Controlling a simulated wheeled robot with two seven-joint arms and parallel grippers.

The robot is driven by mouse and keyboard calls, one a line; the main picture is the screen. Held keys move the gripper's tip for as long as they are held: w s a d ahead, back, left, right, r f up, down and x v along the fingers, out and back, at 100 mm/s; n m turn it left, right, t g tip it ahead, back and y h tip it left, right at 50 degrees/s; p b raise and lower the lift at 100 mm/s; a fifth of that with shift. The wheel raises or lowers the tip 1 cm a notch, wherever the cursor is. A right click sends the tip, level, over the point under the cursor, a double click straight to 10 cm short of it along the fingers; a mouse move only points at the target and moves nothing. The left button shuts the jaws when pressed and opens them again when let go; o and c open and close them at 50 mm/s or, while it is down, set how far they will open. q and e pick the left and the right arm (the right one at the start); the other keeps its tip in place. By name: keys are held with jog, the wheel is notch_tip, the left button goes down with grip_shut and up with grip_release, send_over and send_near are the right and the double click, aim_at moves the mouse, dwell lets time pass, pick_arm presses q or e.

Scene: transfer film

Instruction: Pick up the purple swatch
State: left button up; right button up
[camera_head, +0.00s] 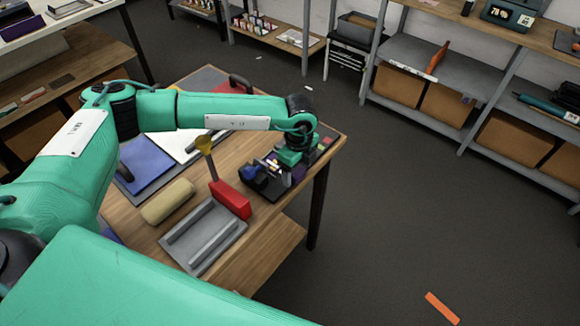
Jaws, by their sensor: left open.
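My left arm reaches in from the left across the wooden table (147,232). My left gripper (268,179) points down near the table's right side and is open. A small purple piece (298,174), which looks like the purple swatch, lies close beside the gripper, partly hidden by it. Whether the fingers touch it is too small to tell. A few small coloured pieces (326,143) lie just behind, near the table's right corner. My right gripper is not in view.
A red block (231,200), a grey grooved tray (204,238), a tan roll (168,202) and a blue panel (147,164) are on the table. Shelves (430,110) line the back; an orange strip (442,308) lies on otherwise open floor.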

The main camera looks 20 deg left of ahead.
pick_arm(q)
jog(key=shift+f, duration=0.75)
jog(key=c, duration=1.1)
jog(key=shift+o, duration=0.2)
jog(key=shift+r, duration=0.1)
